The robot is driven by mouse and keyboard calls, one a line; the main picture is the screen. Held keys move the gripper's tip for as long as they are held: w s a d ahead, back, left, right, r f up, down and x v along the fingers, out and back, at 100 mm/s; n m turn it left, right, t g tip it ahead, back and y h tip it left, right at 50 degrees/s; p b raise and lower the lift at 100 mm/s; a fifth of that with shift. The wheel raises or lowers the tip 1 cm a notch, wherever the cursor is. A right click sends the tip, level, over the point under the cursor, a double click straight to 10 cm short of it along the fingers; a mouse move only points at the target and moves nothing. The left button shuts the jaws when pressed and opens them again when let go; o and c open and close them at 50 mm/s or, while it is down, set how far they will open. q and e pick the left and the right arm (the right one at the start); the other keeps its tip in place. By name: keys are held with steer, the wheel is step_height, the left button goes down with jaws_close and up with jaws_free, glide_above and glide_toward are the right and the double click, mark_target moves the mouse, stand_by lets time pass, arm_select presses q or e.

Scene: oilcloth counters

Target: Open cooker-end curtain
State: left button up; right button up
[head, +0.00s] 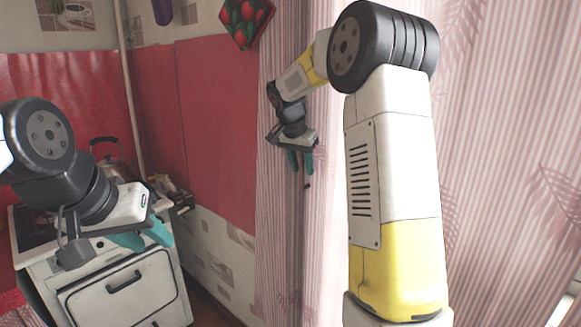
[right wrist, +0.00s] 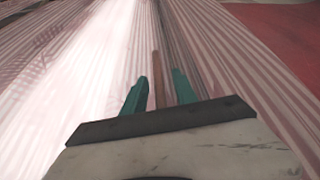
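The pink and white striped curtain (head: 480,150) hangs on the right side of the head view and fills much of the right wrist view (right wrist: 60,70). Its left part (head: 275,240) hangs in folds beside the red wall. My right gripper (head: 300,162) is in front of these folds, fingers pointing down. In the right wrist view its teal fingers (right wrist: 158,92) stand apart, with a thin brown rod (right wrist: 156,70) between them and a gap visible on each side. The rod's dark lower end (head: 307,186) shows below the fingers. My left gripper (head: 148,240) is open and empty before the cooker.
A white cooker (head: 125,290) with a kettle (head: 105,150) on top stands at the left. A red pot holder (head: 245,22) hangs on the wall. My right arm covers part of the curtain. A pale pipe (head: 130,90) runs up the corner.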

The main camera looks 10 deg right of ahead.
jaws_close()
stand_by(1.5)
